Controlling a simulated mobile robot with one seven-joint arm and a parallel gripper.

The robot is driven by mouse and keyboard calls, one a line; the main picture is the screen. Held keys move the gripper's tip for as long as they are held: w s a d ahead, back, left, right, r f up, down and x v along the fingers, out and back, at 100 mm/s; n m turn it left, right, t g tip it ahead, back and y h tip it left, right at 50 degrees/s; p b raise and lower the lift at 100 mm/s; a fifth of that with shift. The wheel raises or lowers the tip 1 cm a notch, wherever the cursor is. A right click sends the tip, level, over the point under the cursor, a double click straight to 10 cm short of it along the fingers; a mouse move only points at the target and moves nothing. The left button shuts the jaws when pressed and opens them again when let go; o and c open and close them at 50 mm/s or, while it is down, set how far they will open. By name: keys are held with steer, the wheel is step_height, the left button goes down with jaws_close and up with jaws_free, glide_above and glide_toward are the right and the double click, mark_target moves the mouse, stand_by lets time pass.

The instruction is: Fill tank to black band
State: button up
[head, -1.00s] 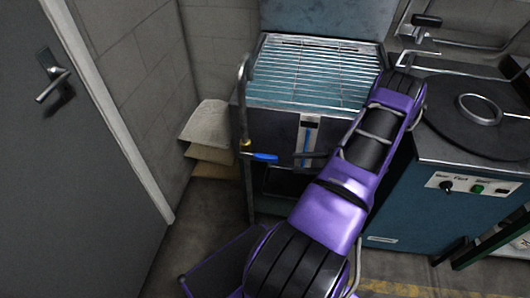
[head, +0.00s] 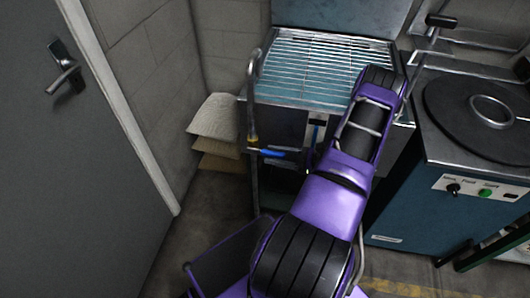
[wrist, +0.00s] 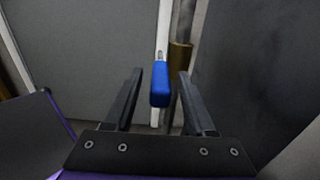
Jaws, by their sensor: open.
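The tank (head: 263,118) is a steel box under a wire rack. The sight gauge on its front (head: 317,130) is a narrow strip with a dark mark near the top, partly covered by my arm; its level is not clear. A curved filler tap (head: 252,100) stands at the tank's left front corner, with a blue lever (head: 268,153) at its brass base. My gripper (wrist: 160,72) is open, its fingers on either side of the blue lever in the wrist view (wrist: 160,88), with gaps visible on both sides. In the head view my gripper is mostly hidden and dark against the tank.
A grey door (head: 85,140) is at the left. Folded felt-like sheets (head: 212,130) are stacked by the wall. A blue machine (head: 400,205) with a round black plate (head: 470,105), a knob and a green button stands close on the right.

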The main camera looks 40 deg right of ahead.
mark_target(261, 153)
steer(key=shift+x, duration=1.7)
jaws_close()
